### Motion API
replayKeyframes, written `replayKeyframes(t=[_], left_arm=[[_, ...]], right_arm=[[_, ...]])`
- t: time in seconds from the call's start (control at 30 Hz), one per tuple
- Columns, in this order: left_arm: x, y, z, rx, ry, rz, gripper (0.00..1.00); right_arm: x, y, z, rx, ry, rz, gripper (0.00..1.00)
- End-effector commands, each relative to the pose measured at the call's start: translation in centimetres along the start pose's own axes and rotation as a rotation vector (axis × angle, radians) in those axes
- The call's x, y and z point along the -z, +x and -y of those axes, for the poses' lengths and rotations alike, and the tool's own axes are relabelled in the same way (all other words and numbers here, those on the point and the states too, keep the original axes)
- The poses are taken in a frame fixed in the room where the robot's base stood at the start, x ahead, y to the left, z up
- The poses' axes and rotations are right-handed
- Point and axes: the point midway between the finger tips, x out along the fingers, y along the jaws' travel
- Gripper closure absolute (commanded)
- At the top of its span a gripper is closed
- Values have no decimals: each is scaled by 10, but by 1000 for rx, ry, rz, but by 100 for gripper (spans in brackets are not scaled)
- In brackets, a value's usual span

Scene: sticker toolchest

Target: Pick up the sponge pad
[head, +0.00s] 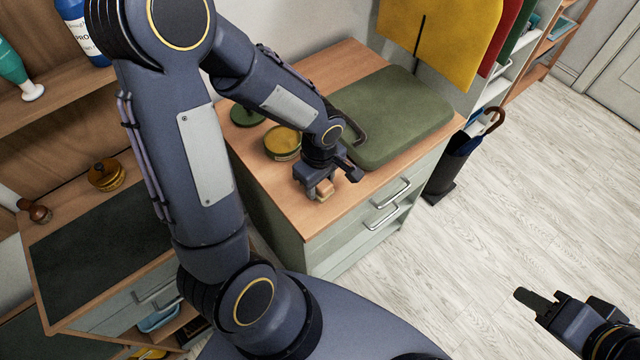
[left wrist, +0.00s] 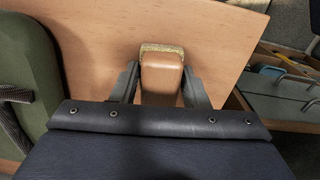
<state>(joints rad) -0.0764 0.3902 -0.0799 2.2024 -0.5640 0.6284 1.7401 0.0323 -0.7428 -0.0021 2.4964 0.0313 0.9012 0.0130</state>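The sponge pad (head: 325,190) is a small block with a tan, wood-like body. It sits near the front edge of the wooden cabinet top. In the left wrist view, the sponge pad (left wrist: 162,76) shows a rough yellowish strip along its far edge. My left gripper (head: 331,183) is over it, with one finger on each side. In the left wrist view, my left gripper (left wrist: 160,84) seems open, with narrow gaps beside the block; contact is hard to judge. My right gripper (head: 570,305) is open and empty over the floor at lower right.
The wooden cabinet top (head: 285,190) also carries a green cushion-like pad (head: 400,115), a yellow round tin (head: 282,141) and a green round item (head: 245,115). A lower cabinet with a dark mat (head: 95,250) stands left. An umbrella stand (head: 450,170) is right of the cabinet.

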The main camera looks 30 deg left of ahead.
Motion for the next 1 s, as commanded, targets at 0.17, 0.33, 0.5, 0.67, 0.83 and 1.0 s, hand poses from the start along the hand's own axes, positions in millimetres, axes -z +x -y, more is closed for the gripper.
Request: replayKeyframes(t=[0.17, 0.33, 0.5, 0.67, 0.83, 1.0], left_arm=[[0, 0, 0, 0, 0, 0, 83], [0, 0, 0, 0, 0, 0, 83], [0, -5, 0, -1, 0, -1, 83], [0, -23, -1, -5, 0, -2, 83], [-14, -58, 16, -11, 4, -1, 83], [-37, -97, 44, -8, 5, -1, 83]], right_arm=[[0, 0, 0, 0, 0, 0, 64], [0, 0, 0, 0, 0, 0, 64], [0, -1, 0, 0, 0, 0, 64], [2, -3, 1, 0, 0, 0, 64], [2, -3, 1, 0, 0, 0, 64], [2, -4, 2, 0, 0, 0, 64]])
